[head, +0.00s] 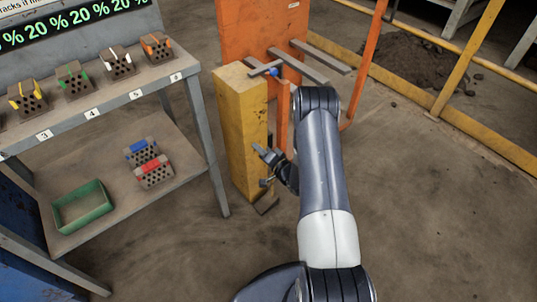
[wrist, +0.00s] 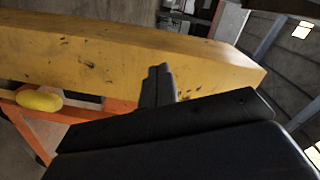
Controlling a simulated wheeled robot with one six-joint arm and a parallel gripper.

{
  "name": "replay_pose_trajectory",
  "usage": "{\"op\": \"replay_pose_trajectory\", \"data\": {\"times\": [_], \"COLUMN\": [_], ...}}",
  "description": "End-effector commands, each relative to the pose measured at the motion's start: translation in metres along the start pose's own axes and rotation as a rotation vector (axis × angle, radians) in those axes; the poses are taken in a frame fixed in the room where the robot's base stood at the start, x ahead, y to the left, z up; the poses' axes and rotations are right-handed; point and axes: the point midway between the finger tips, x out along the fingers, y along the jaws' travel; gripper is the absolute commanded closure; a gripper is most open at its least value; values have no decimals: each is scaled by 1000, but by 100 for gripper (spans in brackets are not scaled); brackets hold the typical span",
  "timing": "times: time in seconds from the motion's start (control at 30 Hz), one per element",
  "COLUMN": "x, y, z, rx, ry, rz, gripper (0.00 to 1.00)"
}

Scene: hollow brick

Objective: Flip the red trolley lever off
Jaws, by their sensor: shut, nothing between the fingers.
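The orange trolley (head: 250,30) stands at the top centre of the head view, with grey prongs (head: 318,47) and a small blue knob (head: 272,71) near the post top. I cannot make out a clearly red lever in either view. A yellow post (head: 237,125) stands in front of the trolley. My gripper (head: 259,150) is shut and empty beside the post's lower right face; I cannot tell if it touches. In the wrist view its shut fingers (wrist: 160,72) point at the yellow post (wrist: 110,50), seen lying across the picture. A yellow rounded knob (wrist: 39,100) shows at left.
A grey workbench (head: 120,90) on the left carries several hollow bricks. Its lower shelf holds two bricks with blue and red tops (head: 148,163) and a green tray (head: 83,206). A yellow rail (head: 480,140) runs along the right.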

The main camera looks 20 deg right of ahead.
Motion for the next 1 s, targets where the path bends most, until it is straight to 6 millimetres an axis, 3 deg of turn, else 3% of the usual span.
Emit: {"op": "replay_pose_trajectory", "data": {"times": [0.03, 0.4, 0.5, 0.7, 1.0], "x": [1, 3, 3, 1, 1], "y": [-37, -194, -229, -273, -283], "z": [-11, -42, -48, -54, -54], "rx": [63, 574, 697, 868, 927], "ry": [-8, -101, -138, -195, -216], "rz": [-25, -193, -225, -265, -277], "gripper": [100, 100, 100, 100, 100]}}
